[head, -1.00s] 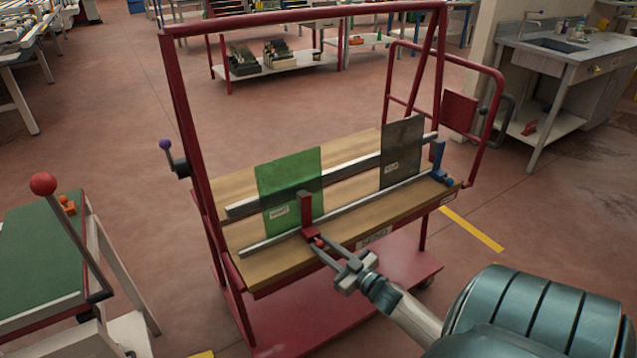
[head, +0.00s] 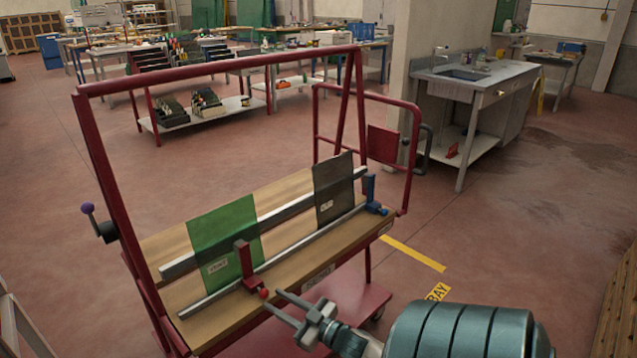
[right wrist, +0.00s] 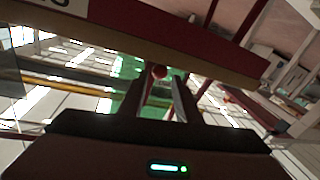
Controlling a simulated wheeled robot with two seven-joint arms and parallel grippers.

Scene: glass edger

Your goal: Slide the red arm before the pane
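The red arm (head: 244,264) stands upright on the lower metal rail (head: 300,250) of the trolley, in front of the right part of the green pane (head: 222,236). Its red knob (head: 264,293) points toward me. A dark pane (head: 333,188) stands farther right against the upper rail. My right gripper (head: 272,299) is open, its fingertips just at the knob and not closed on it. In the right wrist view the red knob (right wrist: 159,71) shows between or just beyond the parted fingers. My left gripper is not in view.
A blue end piece (head: 373,197) sits at the rail's right end. The red trolley frame (head: 100,170) rises around the wooden deck, with a purple-knobbed lever (head: 90,212) at left. A sink bench (head: 470,85) stands behind right. Floor around the trolley is clear.

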